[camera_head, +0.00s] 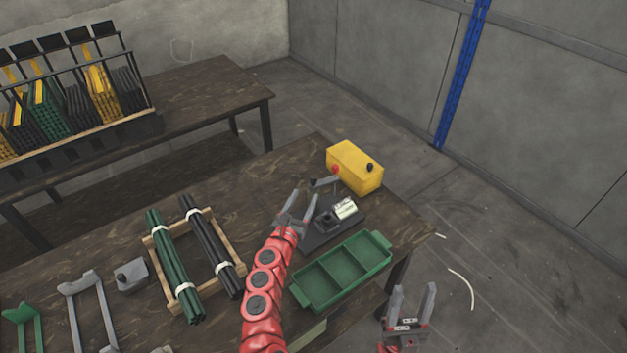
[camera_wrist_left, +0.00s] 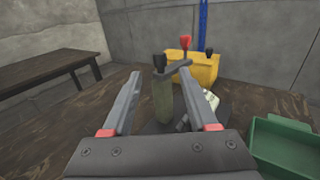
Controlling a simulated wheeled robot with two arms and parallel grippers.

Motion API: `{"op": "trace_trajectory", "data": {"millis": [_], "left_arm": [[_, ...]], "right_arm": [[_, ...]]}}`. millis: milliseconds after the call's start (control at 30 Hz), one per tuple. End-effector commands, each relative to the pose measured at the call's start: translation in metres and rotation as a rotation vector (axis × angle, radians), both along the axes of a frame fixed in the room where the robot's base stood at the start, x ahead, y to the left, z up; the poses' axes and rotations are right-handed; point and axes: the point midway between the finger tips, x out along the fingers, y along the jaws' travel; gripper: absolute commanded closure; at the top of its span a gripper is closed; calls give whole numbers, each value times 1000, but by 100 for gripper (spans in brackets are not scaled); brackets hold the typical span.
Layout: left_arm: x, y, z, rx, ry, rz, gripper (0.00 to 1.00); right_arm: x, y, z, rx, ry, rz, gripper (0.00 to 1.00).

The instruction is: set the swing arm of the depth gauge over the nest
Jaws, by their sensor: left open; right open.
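The depth gauge's grey-green post (camera_wrist_left: 163,100) stands upright with a black knob on top. Its swing arm (camera_head: 326,182) reaches toward the yellow box, off to the side of the nest (camera_head: 325,219); a red knob (camera_wrist_left: 185,42) is at or near its far end. The nest is a dark block on a dark base plate, mostly hidden in the left wrist view. My left gripper (camera_head: 306,193) is open beside the gauge; in the left wrist view its fingers (camera_wrist_left: 160,76) frame the post, with no visible grip. My right gripper (camera_head: 414,292) is open and empty beyond the table's edge.
The yellow box (camera_head: 357,169) stands behind the gauge. A green compartment tray (camera_head: 345,270) lies in front of the base plate. A wooden rack (camera_head: 237,266) of green and black rods is to the left, with a grey block (camera_head: 132,276) beyond it.

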Motion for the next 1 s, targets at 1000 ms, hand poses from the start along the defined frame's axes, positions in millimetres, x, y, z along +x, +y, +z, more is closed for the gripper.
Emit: {"op": "trace_trajectory", "data": {"millis": [1000], "left_arm": [[82,-28,1,2,-2,1,41]], "right_arm": [[0,0,-43,0,0,0,50]]}}
